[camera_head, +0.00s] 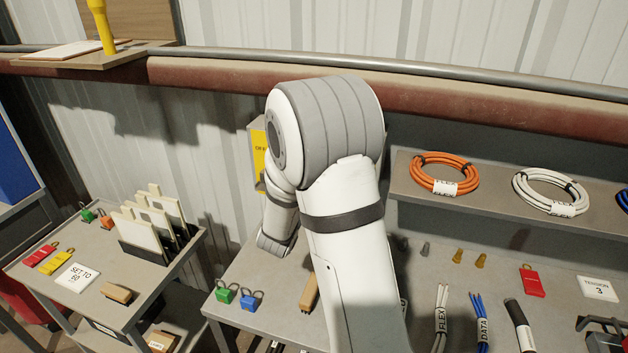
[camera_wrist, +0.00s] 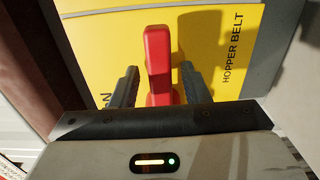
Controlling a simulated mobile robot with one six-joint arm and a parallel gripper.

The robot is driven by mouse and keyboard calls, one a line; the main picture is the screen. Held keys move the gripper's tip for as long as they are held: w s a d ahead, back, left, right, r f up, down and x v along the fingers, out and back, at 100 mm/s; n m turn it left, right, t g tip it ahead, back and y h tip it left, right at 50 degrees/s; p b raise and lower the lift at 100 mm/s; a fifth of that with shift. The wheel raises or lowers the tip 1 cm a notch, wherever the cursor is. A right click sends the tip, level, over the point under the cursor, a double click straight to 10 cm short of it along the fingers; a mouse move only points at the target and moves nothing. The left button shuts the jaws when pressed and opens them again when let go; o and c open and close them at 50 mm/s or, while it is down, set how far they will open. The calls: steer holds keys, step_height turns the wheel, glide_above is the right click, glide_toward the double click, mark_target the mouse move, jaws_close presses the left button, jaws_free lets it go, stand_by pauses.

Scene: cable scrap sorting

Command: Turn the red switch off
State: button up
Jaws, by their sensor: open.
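The red switch (camera_wrist: 157,62) is a red lever on a yellow panel (camera_wrist: 215,40) labelled "HOPPER BELT" in the wrist view. It points up in that picture. My gripper (camera_wrist: 157,80) is open, with one dark finger on each side of the red lever. I cannot tell whether either finger touches it. The lower part of the lever is hidden behind my gripper's body. In the head view, part of the yellow panel (camera_head: 259,152) shows at the left of my arm, which hides the switch and my gripper.
A grey bench holds green (camera_head: 227,293) and blue padlocks (camera_head: 250,300), a wooden block (camera_head: 309,292) and cable bundles. A shelf (camera_head: 500,208) carries orange (camera_head: 444,174) and white cable coils (camera_head: 551,192). A side cart (camera_head: 130,318) stands at the left.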

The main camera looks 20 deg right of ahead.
steer(key=b+v, duration=0.1)
steer(key=v, duration=0.6)
steer(key=shift+a, duration=0.15)
steer(key=s+a+r+m+g+y, duration=0.25)
steer(key=s+a+m+y, duration=0.3)
steer(key=a+y, duration=0.5)
steer(key=s+d+m+g, duration=0.2)
steer(key=s+g, duration=0.2)
steer(key=s, duration=0.6)
steer(key=s+d+f+m+g, duration=0.1)
steer(key=s+d+m+g, duration=0.2)
steer(key=s, duration=0.7)
steer(key=shift+g+y, duration=0.45)
steer(key=shift+g, duration=0.2)
steer(key=shift+f, duration=0.1)
